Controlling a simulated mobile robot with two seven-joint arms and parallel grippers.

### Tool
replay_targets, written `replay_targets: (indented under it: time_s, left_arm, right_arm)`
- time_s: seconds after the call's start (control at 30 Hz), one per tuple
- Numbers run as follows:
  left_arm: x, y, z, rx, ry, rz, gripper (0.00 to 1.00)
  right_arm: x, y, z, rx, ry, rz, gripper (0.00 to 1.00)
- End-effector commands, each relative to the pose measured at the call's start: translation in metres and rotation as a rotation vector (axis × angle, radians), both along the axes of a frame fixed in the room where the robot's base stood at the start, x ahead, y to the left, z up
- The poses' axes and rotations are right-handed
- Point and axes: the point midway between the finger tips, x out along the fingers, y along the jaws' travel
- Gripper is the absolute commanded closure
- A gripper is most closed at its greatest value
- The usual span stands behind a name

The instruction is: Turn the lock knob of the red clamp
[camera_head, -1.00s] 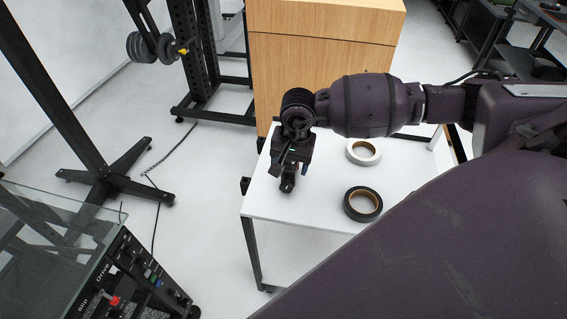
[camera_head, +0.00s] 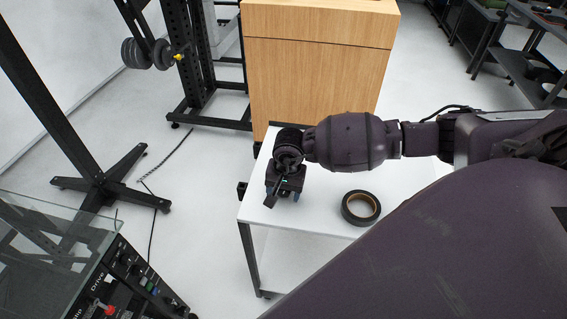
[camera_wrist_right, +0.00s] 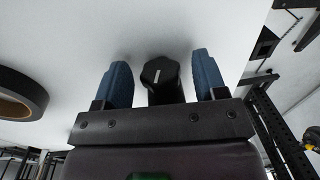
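No red clamp can be made out in either view. A dark, knob-like piece with a small white mark (camera_wrist_right: 162,78) shows between my right gripper's fingers in the right wrist view. The head view shows a dark piece (camera_head: 270,199) below that gripper, over the white table. My right gripper (camera_head: 284,193) is at the table's left part and points down. Its two blue fingers (camera_wrist_right: 160,64) are apart, with a gap on each side of the dark piece. I cannot tell how far below the fingertips it sits. My left gripper is not in view.
A black tape roll (camera_head: 361,207) lies on the white table (camera_head: 318,212), right of the gripper. A wooden cabinet (camera_head: 318,75) stands behind it. A glass-topped machine (camera_head: 45,240) is at lower left, and a black rack (camera_head: 201,60) at the back left.

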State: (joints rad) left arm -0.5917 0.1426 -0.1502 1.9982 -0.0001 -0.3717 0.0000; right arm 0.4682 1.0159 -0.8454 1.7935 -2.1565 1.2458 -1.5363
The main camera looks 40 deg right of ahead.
Motion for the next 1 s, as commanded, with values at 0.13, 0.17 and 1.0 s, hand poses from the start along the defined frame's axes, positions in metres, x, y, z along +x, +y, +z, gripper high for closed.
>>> replay_targets:
  time_s: [0.13,0.17,1.0]
  left_arm:
    - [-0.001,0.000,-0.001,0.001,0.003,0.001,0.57]
    - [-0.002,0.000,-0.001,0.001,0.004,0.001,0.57]
    - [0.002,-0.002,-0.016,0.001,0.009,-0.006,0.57]
  right_arm:
    - [0.000,0.000,0.000,0.000,0.000,0.000,0.56]
    - [0.000,0.000,0.000,0.000,0.000,0.000,0.61]
    - [0.004,0.004,-0.003,-0.235,0.267,0.002,0.85]
